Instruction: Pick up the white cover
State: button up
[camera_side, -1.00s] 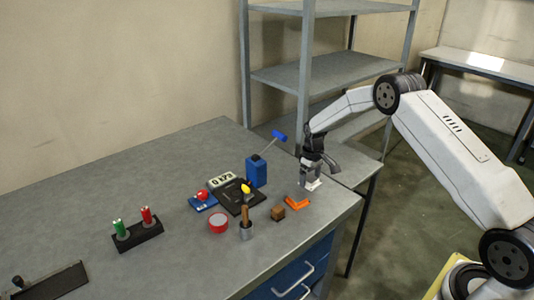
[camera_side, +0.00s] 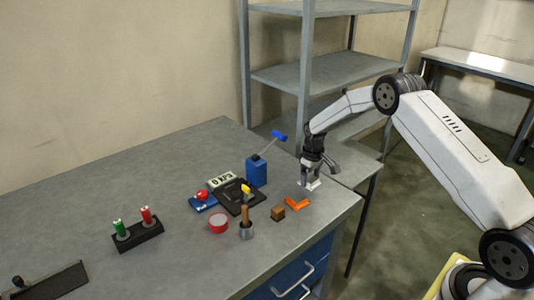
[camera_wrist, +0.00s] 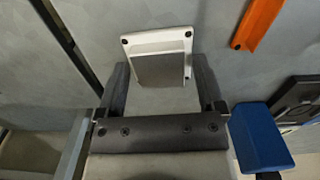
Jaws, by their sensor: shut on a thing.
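The white cover (camera_side: 314,186) is a small white piece near the table's right edge in the side view. In the wrist view the white cover (camera_wrist: 158,40) has a grey panel in its middle and dark dots at its corners. My gripper (camera_side: 310,181) points down over it. In the wrist view the two fingers of my gripper (camera_wrist: 161,78) stand on either side of the cover's grey part, shut on it. The cover seems at or very near the table top; I cannot tell whether there is a gap beneath it.
An orange bracket (camera_side: 297,203) and a brown block (camera_side: 278,213) lie close by. A blue box (camera_side: 256,172) with a blue-handled lever stands behind left, beside a black device (camera_side: 240,196). A metal shelf (camera_side: 303,75) stands behind.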

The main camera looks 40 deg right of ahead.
aim_at(310, 178)
jog(key=shift+r, duration=0.15)
jog(key=shift+r, duration=0.5)
notch_tip(310, 178, up, 2)
jog(key=shift+r, duration=0.1)
jog(key=s+a+r, duration=0.3)
jog(key=s+r, duration=0.6)
jog(key=s, duration=0.4)
jog(key=shift+s+a+r, duration=0.25)
jog(key=shift+a, duration=0.05)
